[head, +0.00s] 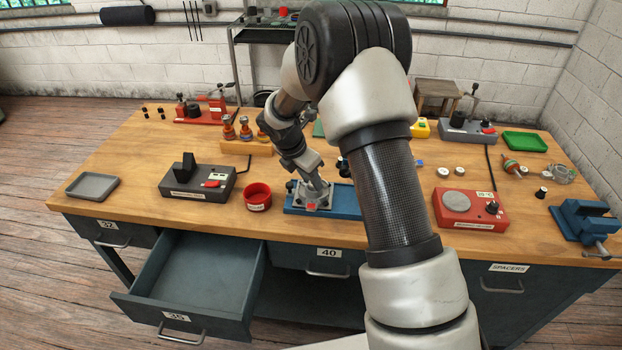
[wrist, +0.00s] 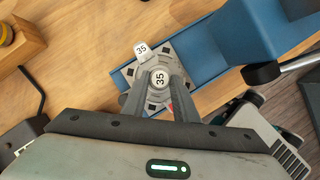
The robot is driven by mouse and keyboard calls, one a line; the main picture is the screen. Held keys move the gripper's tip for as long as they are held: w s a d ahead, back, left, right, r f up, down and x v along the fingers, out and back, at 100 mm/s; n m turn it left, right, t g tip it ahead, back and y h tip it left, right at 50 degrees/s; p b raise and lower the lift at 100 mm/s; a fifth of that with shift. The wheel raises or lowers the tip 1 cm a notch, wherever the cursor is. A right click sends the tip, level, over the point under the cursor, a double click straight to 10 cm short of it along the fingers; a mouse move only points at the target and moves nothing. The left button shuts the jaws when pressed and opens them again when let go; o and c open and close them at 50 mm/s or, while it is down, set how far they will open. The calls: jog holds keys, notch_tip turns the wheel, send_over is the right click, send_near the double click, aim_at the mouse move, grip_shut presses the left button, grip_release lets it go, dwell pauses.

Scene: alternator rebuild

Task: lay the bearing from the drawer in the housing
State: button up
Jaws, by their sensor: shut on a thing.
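The bearing (wrist: 160,78), a small round piece marked 35, sits between the fingertips of my gripper (wrist: 159,92) in the wrist view. My gripper is shut on it, right over the middle of the grey housing (wrist: 131,72). I cannot tell whether the bearing touches the housing's seat. A white tag marked 35 (wrist: 142,49) stands at the housing's edge. In the head view my gripper (head: 318,190) points down at the housing (head: 317,206), which lies on a blue fixture (head: 346,205). The drawer marked 35 (head: 190,285) is pulled open and looks empty.
A red bowl (head: 257,196) and a black-grey device (head: 196,183) stand left of the fixture. A red device (head: 470,209) and a blue vise (head: 586,221) stand to the right. The open drawer juts out in front of the bench (head: 130,150).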

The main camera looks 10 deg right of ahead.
jog(key=o, duration=1.1)
jog(key=shift+r+p, duration=3.2)
jog(key=shift+r, duration=0.75)
jog(key=shift+r, duration=0.1)
